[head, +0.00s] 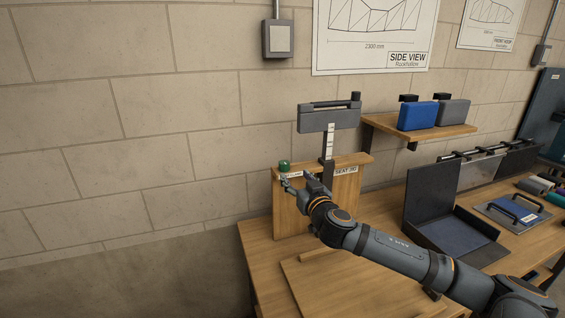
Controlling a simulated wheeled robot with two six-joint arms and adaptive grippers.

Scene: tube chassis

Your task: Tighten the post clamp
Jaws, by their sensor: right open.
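A wooden stand (345,192) holds an upright post (328,143) with a marked white scale and a grey head (330,119) on top. A small green knob (284,164) sits at the stand's upper left, beside a white label. A second label reading "SEAT" (346,171) is to the right of the post. My right gripper (287,181) is open in front of the stand, its fingertips just below the green knob in the picture. I cannot tell whether they touch it. The gripper and wrist hide part of the stand's front and the post's lower end. My left gripper is not in view.
A wooden workbench (262,262) carries the stand. To the right are a dark angled fixture (430,195) and a grey plate with handles (512,211). A wall shelf (388,128) holds a blue case (418,116) and a grey case (453,112). The brick wall is close behind.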

